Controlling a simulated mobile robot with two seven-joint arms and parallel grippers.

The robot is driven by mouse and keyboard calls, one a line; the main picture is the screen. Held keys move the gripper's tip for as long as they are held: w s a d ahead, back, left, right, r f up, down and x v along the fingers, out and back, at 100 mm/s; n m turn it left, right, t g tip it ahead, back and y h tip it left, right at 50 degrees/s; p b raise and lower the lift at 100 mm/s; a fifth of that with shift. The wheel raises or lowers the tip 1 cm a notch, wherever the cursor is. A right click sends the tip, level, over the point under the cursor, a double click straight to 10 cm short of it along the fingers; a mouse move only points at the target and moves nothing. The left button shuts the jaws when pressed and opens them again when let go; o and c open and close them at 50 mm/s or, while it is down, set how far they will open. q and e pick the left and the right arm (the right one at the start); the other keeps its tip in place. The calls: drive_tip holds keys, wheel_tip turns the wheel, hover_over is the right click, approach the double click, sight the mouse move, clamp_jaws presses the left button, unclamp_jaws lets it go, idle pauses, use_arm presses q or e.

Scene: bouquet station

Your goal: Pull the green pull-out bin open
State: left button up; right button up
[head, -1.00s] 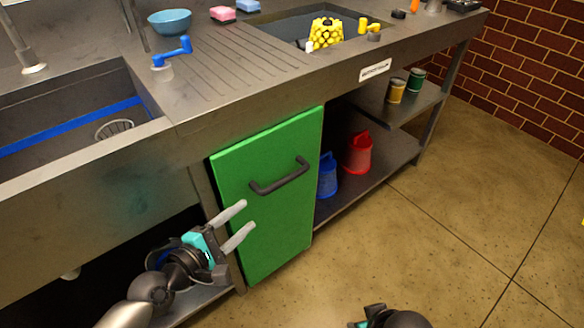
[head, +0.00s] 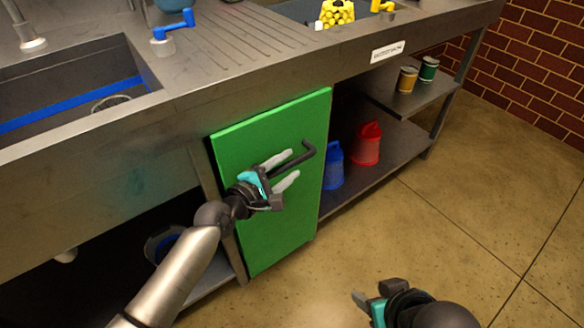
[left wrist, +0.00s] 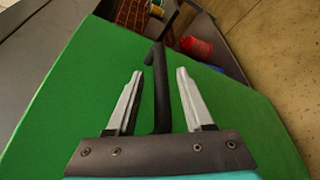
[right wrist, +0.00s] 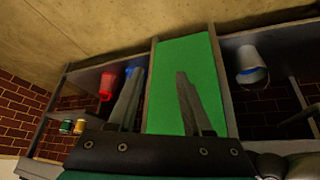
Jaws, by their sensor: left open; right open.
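The green pull-out bin (head: 282,225) has a flat front below the counter, and it looks closed against the frame. Its dark bar handle (head: 309,152) is on the upper part of the front. My left gripper (head: 293,165) is open at the handle, fingers pointing right along the front. In the left wrist view the handle (left wrist: 161,85) runs between the two open fingers, with gaps on both sides. Whether it touches either finger I cannot tell. My right gripper (head: 366,304) is low over the floor, apart from the bin. The right wrist view shows it open and empty, facing the green front (right wrist: 185,60).
A blue bucket (head: 333,168) and a red bucket (head: 367,145) stand on the lower shelf right of the bin. Two cans sit on the shelf above. The steel counter (head: 230,75) overhangs the bin. The floor (head: 450,230) in front is clear.

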use_arm(q)
drive_tip(key=shift+b+x, duration=0.4)
drive_tip(key=shift+x, duration=0.7)
use_arm(e)
drive_tip(key=shift+w+a+f+t+y, duration=0.15)
drive_tip(key=shift+w+a+t+y, duration=0.1)
drive_tip(key=shift+w+a+t, duration=0.3)
drive_tip(key=shift+w+a+f+t+y, duration=0.15)
drive_tip(key=shift+w+a+t+y, duration=0.15)
drive_tip(key=shift+w+a, duration=0.35)
use_arm(q)
drive_tip(key=shift+c, duration=0.3)
clamp_jaws()
drive_tip(key=shift+a, duration=0.1)
